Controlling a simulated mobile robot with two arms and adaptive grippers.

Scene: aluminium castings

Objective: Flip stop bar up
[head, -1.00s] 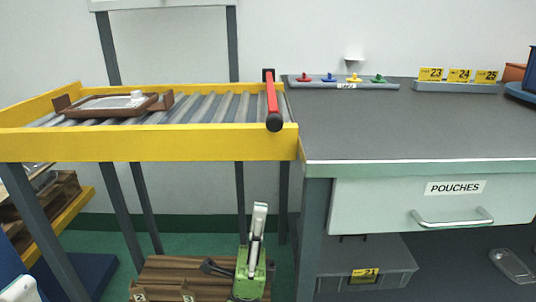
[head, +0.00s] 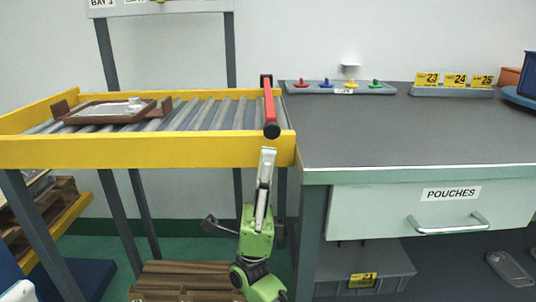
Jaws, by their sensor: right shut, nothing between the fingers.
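The red stop bar (head: 269,104) lies at the right end of the yellow-framed roller conveyor (head: 222,150). Its black hinge is at the back and its black round end at the front, over the yellow front rail. My right gripper (head: 268,151) is shut and empty. It points up just in front of the rail, its tip a little below the bar's black end, and they look apart. Depth between them is hard to judge. My left gripper is not in view.
A brown tray (head: 70,113) with a pale casting sits at the left of the rollers. A grey workbench (head: 400,140) with a POUCHES drawer (head: 430,210) stands close on the right. A brown slatted pallet (head: 180,280) is on the floor below.

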